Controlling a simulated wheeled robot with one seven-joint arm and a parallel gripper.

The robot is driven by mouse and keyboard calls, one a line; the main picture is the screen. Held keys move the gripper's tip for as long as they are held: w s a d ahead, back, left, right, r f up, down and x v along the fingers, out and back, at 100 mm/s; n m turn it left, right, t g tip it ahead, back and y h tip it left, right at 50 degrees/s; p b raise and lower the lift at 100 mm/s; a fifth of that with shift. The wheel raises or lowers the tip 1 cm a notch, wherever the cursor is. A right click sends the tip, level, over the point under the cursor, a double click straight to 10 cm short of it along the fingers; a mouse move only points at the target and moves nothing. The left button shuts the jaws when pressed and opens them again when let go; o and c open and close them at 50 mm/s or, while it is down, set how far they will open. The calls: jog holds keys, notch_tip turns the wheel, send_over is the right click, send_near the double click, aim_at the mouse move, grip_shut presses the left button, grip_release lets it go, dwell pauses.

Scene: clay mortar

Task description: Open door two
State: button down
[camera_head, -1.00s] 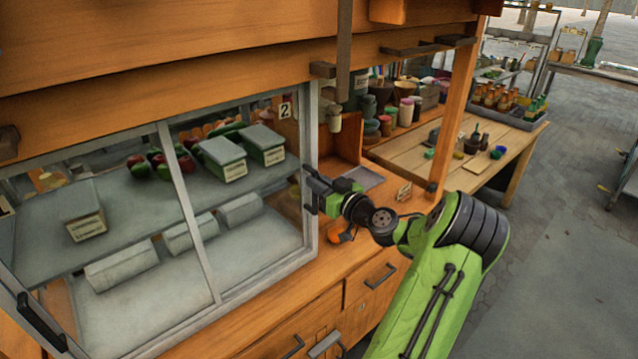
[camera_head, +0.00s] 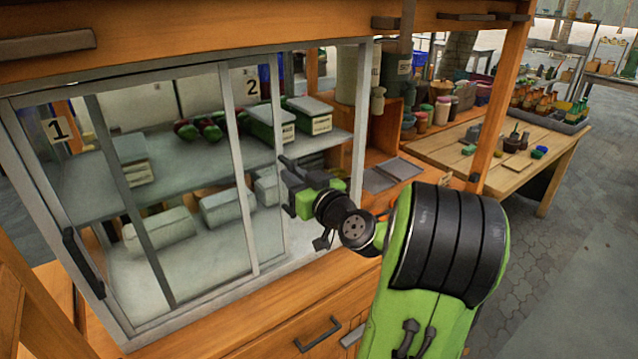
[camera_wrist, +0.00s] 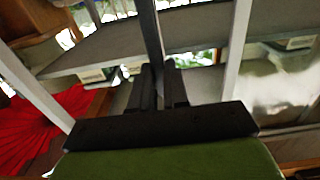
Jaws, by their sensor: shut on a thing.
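Door two is a sliding glass door of the display case, marked by its number 2 label (camera_head: 252,86) near its upper right corner. It stands partly slid to the left, with a gap between its right side and the case's right post (camera_head: 360,110). My gripper (camera_head: 284,172) is at the door's right side. In the wrist view my gripper (camera_wrist: 160,85) is shut on a dark upright handle (camera_wrist: 149,30) between its fingers. The handle is mostly hidden by my gripper in the head view.
Door one, with its number 1 label (camera_head: 58,130) and dark handle (camera_head: 83,262), is at the left. Lidded containers (camera_head: 308,114) stand on the shelf inside. A wooden counter and drawer handle (camera_head: 318,334) are below. Jars (camera_head: 440,107) and a table (camera_head: 500,160) are at right.

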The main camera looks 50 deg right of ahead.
jog(key=shift+w+a+b, duration=0.2)
jog(key=shift+a, duration=0.7)
jog(key=shift+w+a+b, duration=0.2)
jog(key=shift+a, duration=0.65)
jog(key=c, duration=1.1)
grip_release()
jog(key=shift+b+v, duration=4.8)
jog(key=shift+v, duration=3.15)
